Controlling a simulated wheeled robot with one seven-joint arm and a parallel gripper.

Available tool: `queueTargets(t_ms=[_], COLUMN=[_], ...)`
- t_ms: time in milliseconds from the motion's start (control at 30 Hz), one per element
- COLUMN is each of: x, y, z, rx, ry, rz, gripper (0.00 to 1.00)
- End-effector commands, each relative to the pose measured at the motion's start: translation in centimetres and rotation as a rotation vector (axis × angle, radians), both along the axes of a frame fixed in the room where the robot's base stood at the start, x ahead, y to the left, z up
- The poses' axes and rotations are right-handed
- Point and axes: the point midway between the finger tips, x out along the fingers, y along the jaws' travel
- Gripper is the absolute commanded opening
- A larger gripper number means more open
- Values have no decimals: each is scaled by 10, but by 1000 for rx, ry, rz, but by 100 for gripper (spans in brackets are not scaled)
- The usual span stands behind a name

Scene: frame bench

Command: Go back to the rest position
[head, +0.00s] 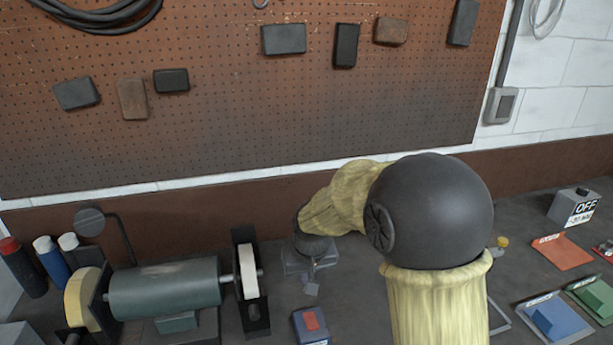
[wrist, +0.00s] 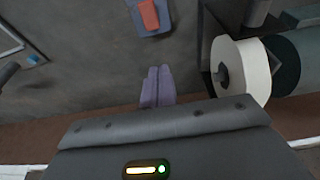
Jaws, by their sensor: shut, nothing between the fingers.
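My gripper (head: 311,288) points down over the bench, just right of the grinder. In the wrist view its two fingers (wrist: 159,72) lie side by side and touch, with nothing between them. They look clear of any object, though the height above the bench is hard to judge. My arm, with its dark round joint and pale yellow sleeves, hides part of the bench and back board in the head view.
A bench grinder (head: 165,288) stands left of my gripper, its white wheel (wrist: 240,70) close by. A blue block with a red top (head: 311,325) lies in front; it also shows in the wrist view (wrist: 148,18).

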Motion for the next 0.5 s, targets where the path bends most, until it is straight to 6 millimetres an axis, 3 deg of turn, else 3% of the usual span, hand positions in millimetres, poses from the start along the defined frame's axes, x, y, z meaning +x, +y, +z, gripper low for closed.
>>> queueTargets(t_ms=[167,400,500], x=[-24,-107,-139], y=[-40,-122,-142], z=[2,-2,-6], rx=[-1,-3,-3], ry=[7,24,30], rz=[-53,-184,-226], gripper=[0,0,0])
